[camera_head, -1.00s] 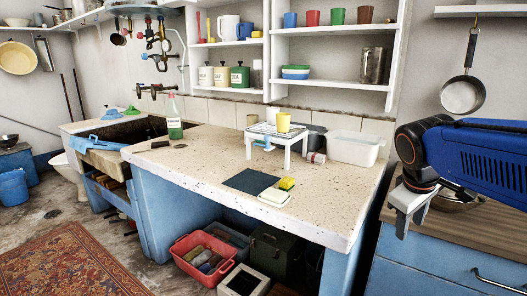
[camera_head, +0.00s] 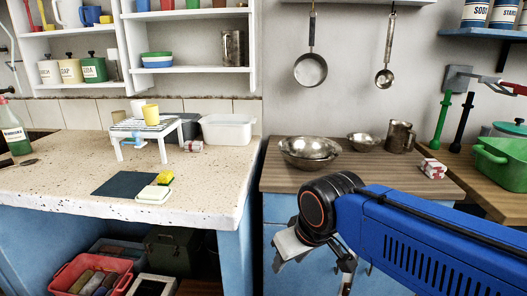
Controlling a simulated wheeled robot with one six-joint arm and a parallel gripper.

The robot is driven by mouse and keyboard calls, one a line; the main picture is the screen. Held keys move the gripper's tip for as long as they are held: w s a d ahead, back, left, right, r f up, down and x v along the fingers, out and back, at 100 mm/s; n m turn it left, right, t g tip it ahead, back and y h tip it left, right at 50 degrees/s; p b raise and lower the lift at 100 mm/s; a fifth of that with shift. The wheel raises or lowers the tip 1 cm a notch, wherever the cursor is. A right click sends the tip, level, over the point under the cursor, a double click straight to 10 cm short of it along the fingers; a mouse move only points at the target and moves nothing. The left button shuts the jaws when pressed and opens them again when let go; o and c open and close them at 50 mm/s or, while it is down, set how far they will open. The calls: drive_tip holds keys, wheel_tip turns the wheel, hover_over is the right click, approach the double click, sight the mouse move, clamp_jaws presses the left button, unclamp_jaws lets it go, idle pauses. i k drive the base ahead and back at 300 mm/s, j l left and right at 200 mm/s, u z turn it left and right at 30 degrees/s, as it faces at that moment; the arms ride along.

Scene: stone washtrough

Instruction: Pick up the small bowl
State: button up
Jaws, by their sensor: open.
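The small bowl (camera_head: 363,143) is metal and stands upright on the wooden counter (camera_head: 350,178) at the right. It sits between a larger metal bowl (camera_head: 309,154) on its left and a metal mug (camera_head: 399,137) on its right. My gripper (camera_head: 290,248) is at the end of my blue arm, in front of the counter's front edge and below the counter top. It is open, points downward, and is apart from the small bowl. Its fingers are partly hidden by my wrist.
A pan (camera_head: 310,70) and a ladle (camera_head: 385,78) hang on the wall above. A green tub (camera_head: 502,160) stands far right. The speckled stone counter (camera_head: 55,175) is at left.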

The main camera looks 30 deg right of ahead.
sight(363, 145)
drive_tip(key=z, duration=1.3)
